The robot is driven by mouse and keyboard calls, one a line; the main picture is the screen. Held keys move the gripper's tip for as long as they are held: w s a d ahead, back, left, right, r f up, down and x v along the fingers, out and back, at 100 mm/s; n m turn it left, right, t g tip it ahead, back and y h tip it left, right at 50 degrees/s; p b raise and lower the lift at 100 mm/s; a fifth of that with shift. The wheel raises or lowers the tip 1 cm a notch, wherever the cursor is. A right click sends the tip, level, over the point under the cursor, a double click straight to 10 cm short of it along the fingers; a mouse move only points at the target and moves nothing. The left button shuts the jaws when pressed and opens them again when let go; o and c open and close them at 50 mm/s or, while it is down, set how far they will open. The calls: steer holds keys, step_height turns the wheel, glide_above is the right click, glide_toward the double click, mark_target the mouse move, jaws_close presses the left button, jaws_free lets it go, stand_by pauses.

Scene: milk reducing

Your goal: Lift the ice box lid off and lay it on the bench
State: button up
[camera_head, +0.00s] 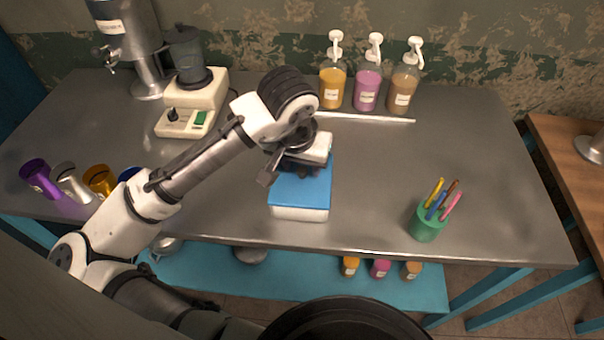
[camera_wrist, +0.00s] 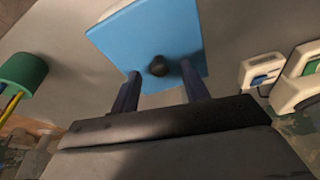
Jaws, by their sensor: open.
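The ice box (camera_head: 300,213) is a white box near the front middle of the metal bench. Its blue lid (camera_head: 302,192) lies on top of it. In the wrist view the lid (camera_wrist: 140,38) shows a dark round knob (camera_wrist: 159,66) near its edge closest to my fingers. My gripper (camera_wrist: 166,88) is open, with one finger on each side of the knob and a gap to each. In the head view my gripper (camera_head: 272,172) is over the far part of the lid, and my wrist hides the knob there.
A green cup of pens (camera_head: 427,223) stands right of the box. Pump bottles (camera_head: 368,88) stand at the back, with a white rod (camera_head: 365,118) before them. A blender (camera_head: 192,100) and coloured metal cups (camera_head: 98,181) are left. The bench (camera_head: 470,150) is clear at right.

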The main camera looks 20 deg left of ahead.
steer(key=shift+w+f, duration=0.15)
steer(key=shift+f, duration=0.45)
jaws_close()
steer(key=shift+r, duration=0.1)
